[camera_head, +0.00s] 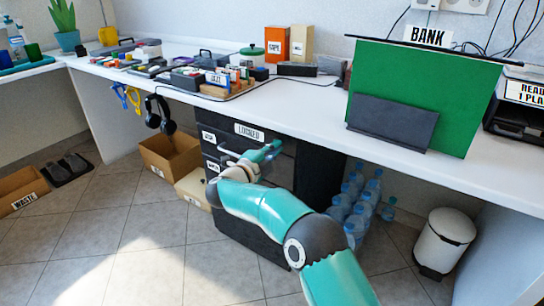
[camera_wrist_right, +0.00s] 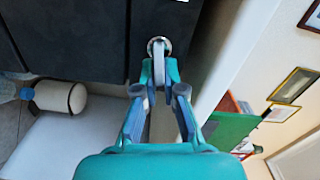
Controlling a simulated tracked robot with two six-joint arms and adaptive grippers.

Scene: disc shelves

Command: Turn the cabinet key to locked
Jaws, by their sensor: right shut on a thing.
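The dark cabinet (camera_head: 235,226) stands under the white desk, with a "LOCKED" label (camera_head: 249,132) near its top. My right arm reaches to the cabinet's upper front, and its gripper (camera_head: 270,152) is at the top right part, just below the label. In the right wrist view the gripper (camera_wrist_right: 159,78) is shut on the key (camera_wrist_right: 158,70), in front of a round silver lock (camera_wrist_right: 159,45) in the dark cabinet front. The fingers hide part of the key, and its exact turn angle is hard to tell. My left gripper is not in view.
The desk top (camera_head: 300,100) above carries a green board (camera_head: 460,80) and several small items. Water bottles (camera_head: 358,200) stand right of the cabinet, and a white bin (camera_head: 444,243) further right. A cardboard box (camera_head: 166,160) and headphones (camera_head: 158,112) are at left.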

